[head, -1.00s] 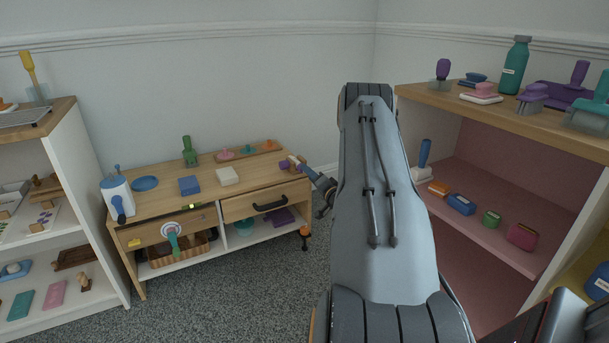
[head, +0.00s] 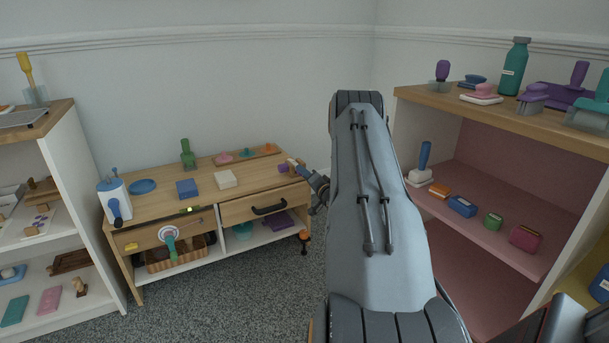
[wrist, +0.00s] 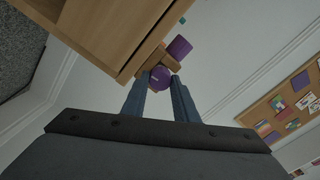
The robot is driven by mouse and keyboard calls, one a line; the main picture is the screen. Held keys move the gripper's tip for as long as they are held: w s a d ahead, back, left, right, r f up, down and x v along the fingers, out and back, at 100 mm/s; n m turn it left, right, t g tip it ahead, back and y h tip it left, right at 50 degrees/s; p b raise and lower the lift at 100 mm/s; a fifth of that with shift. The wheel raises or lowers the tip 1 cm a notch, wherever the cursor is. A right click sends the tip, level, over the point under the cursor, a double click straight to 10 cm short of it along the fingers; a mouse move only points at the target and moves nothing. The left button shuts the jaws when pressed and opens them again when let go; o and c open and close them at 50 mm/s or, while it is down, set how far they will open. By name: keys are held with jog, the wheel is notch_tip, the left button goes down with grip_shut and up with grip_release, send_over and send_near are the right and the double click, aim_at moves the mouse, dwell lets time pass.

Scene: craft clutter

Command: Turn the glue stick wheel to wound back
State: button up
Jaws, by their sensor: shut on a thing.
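The glue stick's purple wheel (wrist: 160,78) shows in the wrist view between my fingertips, beside a wooden holder (wrist: 146,60) at the bench edge. A purple part (wrist: 180,46) shows just beyond the holder. My gripper (wrist: 158,84) is shut on the wheel, one finger on each side. In the head view, my gripper (head: 299,169) is at the right end of the bench top, and a small purple part (head: 283,169) shows at its tip. My arm hides some of the area to the right. The wheel's setting cannot be read.
The wooden bench (head: 245,190) carries a blue block (head: 187,189), a cream block (head: 225,179), a green-handled tool (head: 187,153) and a white crank device (head: 115,203). A pink-lined shelf (head: 480,235) stands right. Grey carpet is clear in front.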

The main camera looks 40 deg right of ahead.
jog(key=shift+n, duration=0.3)
jog(key=shift+a+f+n+p, duration=0.15)
jog(key=shift+n+p, duration=1.85)
jog(key=shift+n, duration=6.45)
jog(key=shift+a+f+n+p, duration=0.1)
jog(key=shift+n+p, duration=1.9)
jog(key=shift+n, duration=6.45)
jog(key=o, duration=1.1)
jog(key=shift+r, duration=0.1)
jog(key=shift+c, duration=0.2)
